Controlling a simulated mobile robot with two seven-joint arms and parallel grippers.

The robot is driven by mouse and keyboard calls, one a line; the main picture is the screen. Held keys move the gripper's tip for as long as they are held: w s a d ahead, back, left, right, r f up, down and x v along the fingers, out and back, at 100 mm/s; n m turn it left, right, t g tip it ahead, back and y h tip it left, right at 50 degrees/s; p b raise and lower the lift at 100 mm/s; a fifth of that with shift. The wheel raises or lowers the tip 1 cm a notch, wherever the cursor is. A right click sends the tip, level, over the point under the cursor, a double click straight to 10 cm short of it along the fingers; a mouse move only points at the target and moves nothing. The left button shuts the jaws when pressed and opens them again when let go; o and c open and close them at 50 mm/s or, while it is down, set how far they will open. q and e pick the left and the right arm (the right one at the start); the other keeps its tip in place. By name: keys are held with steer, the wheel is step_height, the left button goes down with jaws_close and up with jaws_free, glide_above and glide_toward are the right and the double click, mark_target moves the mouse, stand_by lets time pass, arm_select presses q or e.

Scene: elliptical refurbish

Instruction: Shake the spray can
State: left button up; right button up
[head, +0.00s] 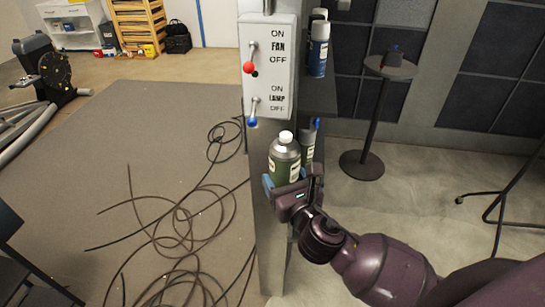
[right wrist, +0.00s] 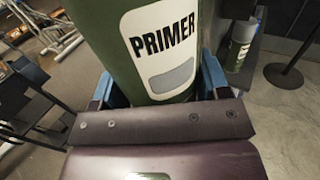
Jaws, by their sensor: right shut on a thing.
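A green spray can (head: 285,160) with a white cap stands upright in the middle of the head view. In the right wrist view its label reads PRIMER (right wrist: 160,45), and the can (right wrist: 105,40) fills the upper middle. My right gripper (head: 287,182) is shut around the lower part of the can, with a blue finger on each side. The gripper's fingers also show in the right wrist view (right wrist: 155,85). The can's bottom is hidden by the gripper. My left gripper is not in view.
A switch box (head: 268,70) with FAN and LAMP levers is just above the can. Another green can (head: 308,145) stands close behind it, and a blue can (head: 318,48) sits on a higher shelf. Cables (head: 180,220) lie on the floor at left. A small round table (head: 390,68) stands at right.

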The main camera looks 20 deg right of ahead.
mark_target(284, 153)
step_height(284, 153, up, 8)
steer(key=shift+f, duration=3.95)
steer(key=shift+r, duration=0.4)
step_height(284, 153, up, 7)
steer(key=shift+f, duration=0.2)
step_height(284, 153, down, 7)
steer(key=shift+f, duration=0.2)
steer(key=shift+s, duration=0.1)
